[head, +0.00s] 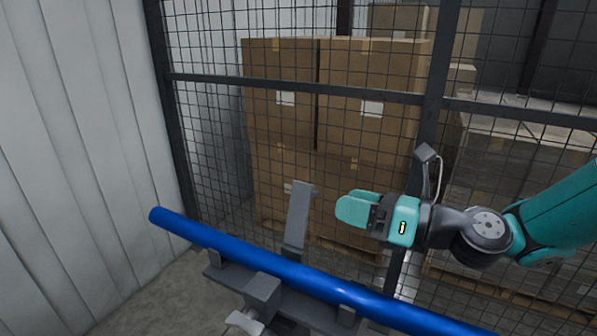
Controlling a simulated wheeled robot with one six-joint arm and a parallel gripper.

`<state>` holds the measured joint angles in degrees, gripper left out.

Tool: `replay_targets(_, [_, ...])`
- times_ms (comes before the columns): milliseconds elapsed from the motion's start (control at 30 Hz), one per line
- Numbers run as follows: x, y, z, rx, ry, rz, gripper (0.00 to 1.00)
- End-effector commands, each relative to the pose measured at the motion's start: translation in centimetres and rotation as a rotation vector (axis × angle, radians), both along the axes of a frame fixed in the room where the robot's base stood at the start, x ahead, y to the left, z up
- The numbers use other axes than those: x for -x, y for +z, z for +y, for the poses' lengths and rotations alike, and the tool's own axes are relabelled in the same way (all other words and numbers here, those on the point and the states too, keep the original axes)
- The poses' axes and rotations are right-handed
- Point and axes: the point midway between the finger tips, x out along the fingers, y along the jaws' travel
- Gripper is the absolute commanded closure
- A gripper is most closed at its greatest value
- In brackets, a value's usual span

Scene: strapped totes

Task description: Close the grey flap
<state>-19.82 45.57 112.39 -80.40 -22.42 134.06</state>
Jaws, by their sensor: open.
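The grey flap (298,215) is a flat plate that stands up, slightly tilted, behind the blue pipe (240,248). Its lower end meets the grey holder under the pipe, and it is raised, not lying over the pipe. My gripper (352,208), with teal fingers, is to the right of the flap and above the pipe. It is open and empty, with its fingers pointing left toward the flap, and a visible gap lies between them. The flap's hinge is partly hidden behind the pipe.
A grey block (263,289) sits at the pipe's front side, with a pale handle-like part (243,323) below it. A dark wire mesh fence (300,90) stands behind, with stacked cartons (280,120) beyond. A pale ribbed wall (70,150) is on the left.

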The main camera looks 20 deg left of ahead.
Motion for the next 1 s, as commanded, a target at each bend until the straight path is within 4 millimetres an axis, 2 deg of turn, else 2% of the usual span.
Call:
replay_targets(33, [0.1,0.3,1.3,0.0,0.005,-0.003,0.43])
replay_targets(200, [-0.2,0.3,5.1,0.0,0.004,-0.003,0.43])
replay_targets(400, [-0.6,0.2,8.5,0.0,0.002,-0.003,0.43])
replay_targets(600, [-0.8,0.0,10.0,-0.001,0.0,-0.002,0.43])
replay_targets(867, [-0.8,-0.1,10.1,0.0,-0.001,-0.002,0.43])
replay_targets(900, [-0.8,-0.1,10.1,0.0,-0.001,-0.002,0.45])
replay_targets(1000, [-0.8,-0.1,10.1,0.0,-0.001,-0.002,0.68])
